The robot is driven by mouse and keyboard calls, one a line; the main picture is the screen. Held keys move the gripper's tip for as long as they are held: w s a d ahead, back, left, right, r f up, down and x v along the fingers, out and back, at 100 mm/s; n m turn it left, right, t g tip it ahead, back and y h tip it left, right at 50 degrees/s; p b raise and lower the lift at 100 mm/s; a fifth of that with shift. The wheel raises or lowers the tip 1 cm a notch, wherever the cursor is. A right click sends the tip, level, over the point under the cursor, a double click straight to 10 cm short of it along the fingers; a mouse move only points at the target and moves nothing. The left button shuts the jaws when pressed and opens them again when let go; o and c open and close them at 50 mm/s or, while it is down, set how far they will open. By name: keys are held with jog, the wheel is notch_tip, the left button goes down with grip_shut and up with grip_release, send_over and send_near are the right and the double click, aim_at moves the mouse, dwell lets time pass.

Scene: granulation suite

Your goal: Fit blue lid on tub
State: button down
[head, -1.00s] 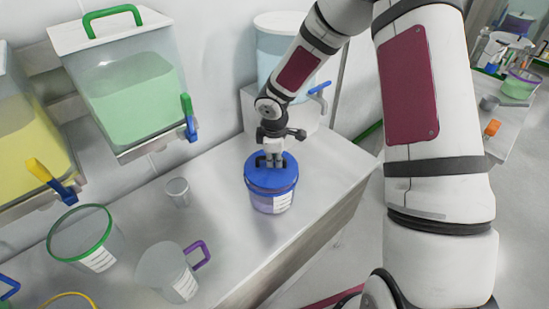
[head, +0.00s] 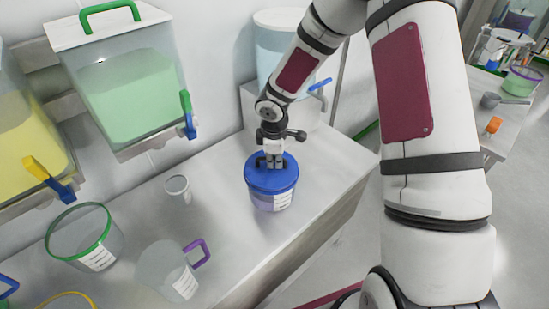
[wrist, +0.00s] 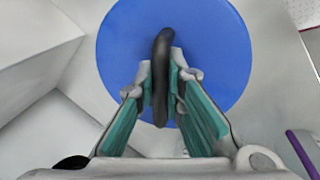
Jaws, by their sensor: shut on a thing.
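The blue lid (head: 285,176) sits on top of the tub (head: 272,201), a translucent container with a white label, standing on the steel bench. In the head view the lid looks level and covers the tub's mouth; whether it is pressed fully home I cannot tell. My gripper (head: 270,163) is above the lid, shut on its dark handle. In the wrist view the blue lid (wrist: 220,60) fills the middle, and my gripper's fingers (wrist: 162,75) close on both sides of the black handle (wrist: 160,98). The lid hides the tub there.
A small grey cup (head: 177,184), a green-rimmed tub (head: 84,236) and a clear jug with a purple handle (head: 168,268) stand left on the bench (head: 225,215). Dispensers with green (head: 130,95) and yellow (head: 25,135) contents hang behind. A blue-tapped vessel (head: 285,50) stands behind my gripper.

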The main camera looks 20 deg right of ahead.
jog(key=shift+f, duration=0.25)
jog(key=c, duration=1.6)
grip_release()
notch_tip(320, 180, up, 12)
jog(key=s, duration=0.2)
jog(key=shift+a, duration=0.45)
jog(key=shift+s, duration=0.15)
notch_tip(320, 180, up, 7)
jog(key=m+h, duration=0.2)
jog(key=m, duration=0.1)
send_over(274, 173)
jog(key=s+d, duration=0.2)
jog(key=s, duration=0.2)
jog(key=s+r+m+t, duration=0.2)
jog(key=s+r+m, duration=0.5)
jog(key=s+r, duration=0.55)
jog(key=s+a+r+m+t+y+b, duration=0.1)
jog(key=s+a+m+y, duration=0.1)
jog(key=s, duration=0.6)
jog(key=shift+s+r+m+t+y, duration=0.15)
jog(key=shift+s+m+t+y, duration=0.2)
jog(key=shift+m, duration=0.45)
